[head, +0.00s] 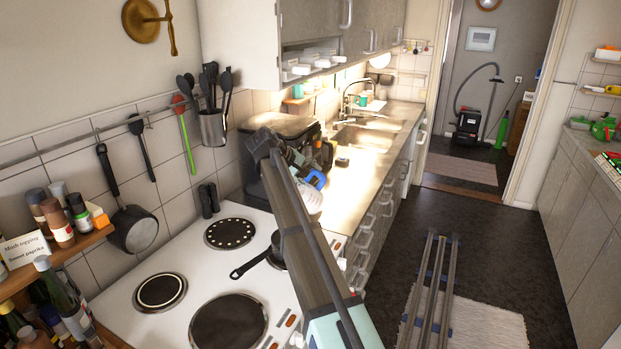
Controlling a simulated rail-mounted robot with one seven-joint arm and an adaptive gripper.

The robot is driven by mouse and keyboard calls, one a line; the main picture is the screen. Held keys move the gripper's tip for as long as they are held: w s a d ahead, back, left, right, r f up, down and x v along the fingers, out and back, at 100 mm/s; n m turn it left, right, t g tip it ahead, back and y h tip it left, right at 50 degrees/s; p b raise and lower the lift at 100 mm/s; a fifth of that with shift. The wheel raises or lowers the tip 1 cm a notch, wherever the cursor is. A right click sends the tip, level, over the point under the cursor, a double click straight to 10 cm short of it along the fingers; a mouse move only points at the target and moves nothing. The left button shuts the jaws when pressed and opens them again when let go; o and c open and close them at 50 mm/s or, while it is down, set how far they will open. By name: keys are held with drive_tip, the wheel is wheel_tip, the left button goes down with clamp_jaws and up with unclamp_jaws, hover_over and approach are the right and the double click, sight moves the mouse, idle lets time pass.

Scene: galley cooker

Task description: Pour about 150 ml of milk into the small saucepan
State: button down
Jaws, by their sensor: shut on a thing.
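The small saucepan (275,256) sits on the white cooker top, on its back right part. Its black handle points left toward the viewer, and my arm hides most of its right side. My gripper (314,180) is beyond the saucepan and to its right, partly hidden by my own arm. It is shut on a whitish container (309,201), which looks like the milk. The container is above the counter side of the cooker, apart from the saucepan. Its opening, tilt and contents cannot be made out.
The white cooker top (190,262) has several dark hotplates, the others bare. A dark box-shaped appliance (262,150) stands behind at the wall. A shelf of spice jars (58,230) and bottles is at left. The counter toward the sink (365,132) is mostly clear.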

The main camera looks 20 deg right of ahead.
drive_tip(key=shift+a, duration=0.1)
idle(0.4)
drive_tip(key=shift+s+a+f+h+b, duration=0.1)
drive_tip(key=shift+h+b, duration=0.2)
drive_tip(key=shift+s+a+t+h+b, duration=0.1)
drive_tip(key=shift+a+t+h+b, duration=0.2)
drive_tip(key=shift+h, duration=0.1)
idle(1.0)
idle(0.4)
drive_tip(key=shift+s+a+t+h+b, duration=0.25)
drive_tip(key=shift+a+t+h+b, duration=0.25)
drive_tip(key=shift+h+b, duration=0.45)
idle(4.4)
